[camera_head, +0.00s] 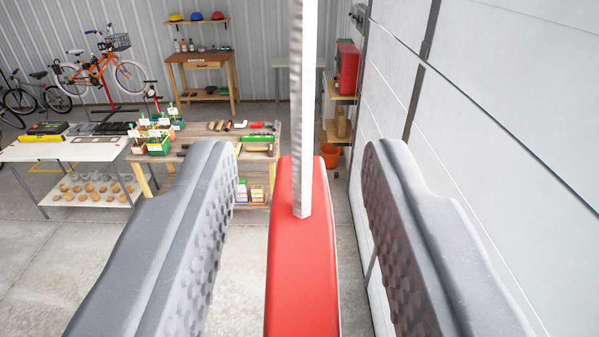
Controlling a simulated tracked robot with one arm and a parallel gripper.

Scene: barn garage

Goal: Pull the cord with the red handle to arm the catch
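The red handle (303,265) hangs upright on a pale grey cord (303,100) that comes down from above the top of the picture. My gripper (305,170) is open, with one dark grey textured finger on each side of the handle. A gap shows between the handle and each finger, narrower on the left low down. The lower end of the handle is cut off by the bottom of the picture. The catch is not in view.
A white panelled door or wall (500,130) runs close along the right. Beyond the handle stand a white table (60,152), a wooden table with tools (190,180), a workbench (200,57) and an orange bicycle (100,70). Concrete floor (50,260) lies open at lower left.

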